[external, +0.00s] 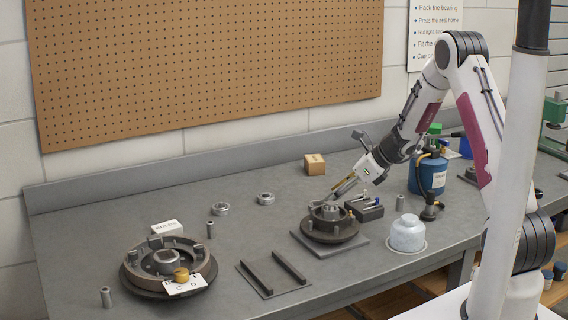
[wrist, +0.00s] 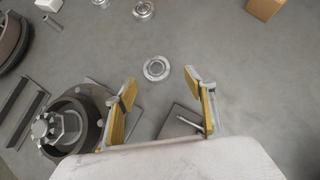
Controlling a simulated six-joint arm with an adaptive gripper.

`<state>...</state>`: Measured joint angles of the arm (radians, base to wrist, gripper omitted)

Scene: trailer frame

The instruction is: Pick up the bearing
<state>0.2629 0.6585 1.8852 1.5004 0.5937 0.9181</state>
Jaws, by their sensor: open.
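My gripper (external: 342,187) is open over the bench, just above and behind the hub on its square plate in the external view. In the wrist view its two yellow-padded fingers (wrist: 163,86) stand apart with nothing between the pads. A small round metal ring (wrist: 156,69) lies flat on the bench just beyond the fingertips; it looks like a bearing or seal. I cannot make it out in the external view. Two other metal rings, a left one (external: 221,209) and a right one (external: 265,199), lie further left; which ring is the bearing is unclear.
The hub (wrist: 70,125) stands close left of the fingers. A dark block with pins (external: 364,208) is to the right. A wooden box (external: 314,164), blue canister (external: 428,174) and clear dome (external: 408,233) stand nearby. The bench around the ring is clear.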

